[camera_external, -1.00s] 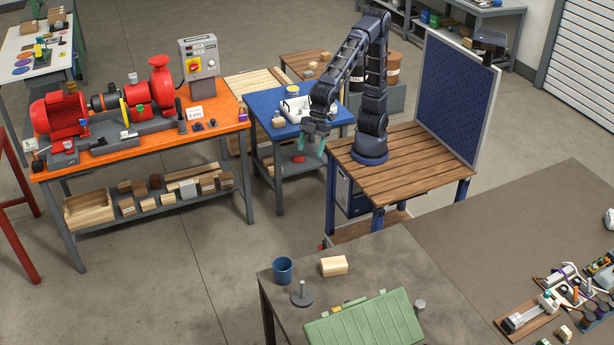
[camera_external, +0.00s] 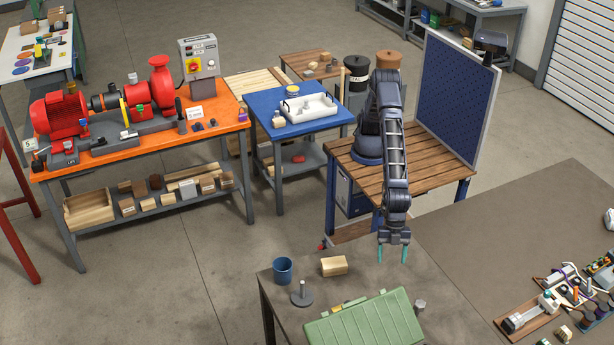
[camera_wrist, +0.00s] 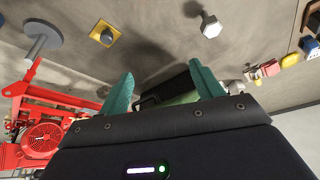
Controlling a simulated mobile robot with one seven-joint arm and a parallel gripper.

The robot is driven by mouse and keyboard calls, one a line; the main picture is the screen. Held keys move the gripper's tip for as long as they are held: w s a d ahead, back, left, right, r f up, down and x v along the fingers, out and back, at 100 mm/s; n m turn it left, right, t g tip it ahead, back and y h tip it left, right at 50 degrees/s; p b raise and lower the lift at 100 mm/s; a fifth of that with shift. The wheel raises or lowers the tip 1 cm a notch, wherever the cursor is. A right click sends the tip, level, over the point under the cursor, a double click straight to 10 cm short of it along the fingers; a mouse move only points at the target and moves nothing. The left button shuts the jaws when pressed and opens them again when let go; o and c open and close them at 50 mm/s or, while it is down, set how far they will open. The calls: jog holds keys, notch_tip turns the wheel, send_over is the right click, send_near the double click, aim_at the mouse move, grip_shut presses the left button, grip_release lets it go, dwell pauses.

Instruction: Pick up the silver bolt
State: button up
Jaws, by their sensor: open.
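A silver bolt with a hex head (camera_wrist: 210,27) shows at the top of the wrist view, right of centre, on a grey-brown surface. A small grey piece (camera_external: 420,305) at the right end of the green case (camera_external: 365,325) may be the same bolt; it is too small to tell. My gripper (camera_external: 393,255) hangs above the far edge of the dark front table. Its two teal fingers are apart with nothing held between them, also in the wrist view (camera_wrist: 160,78). The bolt lies beyond the fingers there, not touching them.
On the dark front table (camera_external: 290,325) stand a blue cup (camera_external: 283,270), a pale wooden block (camera_external: 334,265) and a grey disc with an upright rod (camera_external: 302,296). A yellow square piece (camera_wrist: 103,33) shows in the wrist view. Electrical parts (camera_external: 565,295) lie at right.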

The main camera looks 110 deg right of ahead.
jog(key=n, duration=0.1)
send_near(420, 303)
jog(key=shift+x, duration=5.45)
jog(key=shift+d, duration=0.1)
jog(key=c, duration=1.1)
jog(key=shift+c, duration=0.2)
